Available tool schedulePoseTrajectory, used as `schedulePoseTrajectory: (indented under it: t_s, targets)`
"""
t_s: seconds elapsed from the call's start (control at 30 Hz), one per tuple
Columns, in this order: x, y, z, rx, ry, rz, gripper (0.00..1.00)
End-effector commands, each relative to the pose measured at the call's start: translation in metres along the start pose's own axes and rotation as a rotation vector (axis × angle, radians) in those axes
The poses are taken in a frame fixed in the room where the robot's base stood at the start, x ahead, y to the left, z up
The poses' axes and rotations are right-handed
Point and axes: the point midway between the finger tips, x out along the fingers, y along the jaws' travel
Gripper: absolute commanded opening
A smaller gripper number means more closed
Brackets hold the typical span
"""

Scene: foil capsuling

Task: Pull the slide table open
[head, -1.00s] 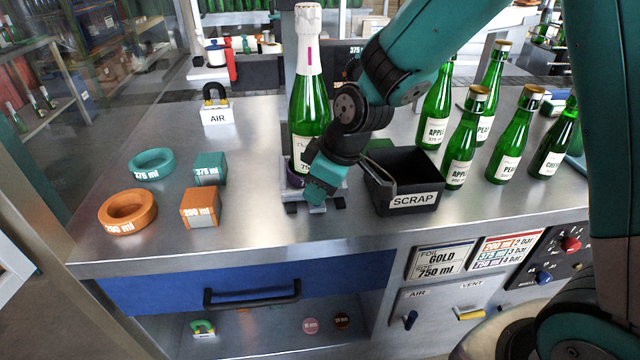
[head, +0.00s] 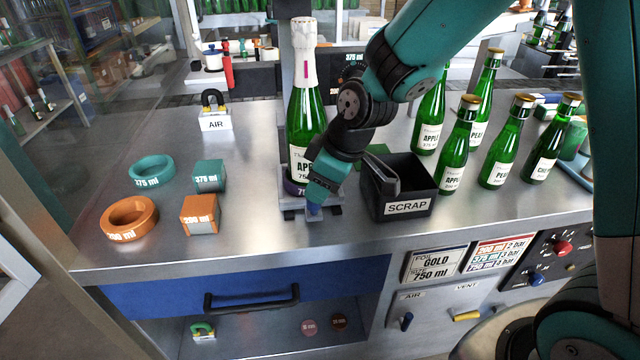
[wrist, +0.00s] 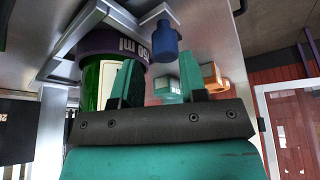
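The slide table (head: 292,211) is a small grey metal carriage at the bench's front, under a green bottle with a white foil top (head: 306,130). The bottle stands upright in a purple ring (wrist: 95,37) marked ml. My gripper (head: 318,197) is in front of the bottle's base. In the wrist view my two teal fingers (wrist: 160,80) are apart, with the knob beyond and between their tips. I cannot tell whether they touch it.
A black scrap bin (head: 408,207) stands close right of my gripper, with several green bottles behind it. Orange (head: 129,217) and teal (head: 152,170) rings and two blocks lie left. A blue drawer (head: 250,288) with a black handle is below the bench edge.

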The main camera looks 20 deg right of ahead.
Motion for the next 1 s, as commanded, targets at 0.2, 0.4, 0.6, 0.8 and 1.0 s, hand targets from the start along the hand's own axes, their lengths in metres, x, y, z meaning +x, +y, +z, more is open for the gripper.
schedulePoseTrajectory:
  t_s: [0.2, 0.4, 0.6, 0.8, 1.0]
  targets:
    - [-0.037, -0.002, -0.011, -0.013, -0.001, -0.006, 0.39]
    - [-0.047, -0.003, -0.014, -0.02, -0.001, -0.009, 0.39]
    - [-0.046, -0.003, -0.013, -0.02, -0.001, -0.009, 0.39]
    - [-0.046, -0.003, -0.013, -0.019, -0.001, -0.01, 0.39]
    - [-0.086, -0.039, -0.012, 0.061, -0.002, -0.062, 0.39]
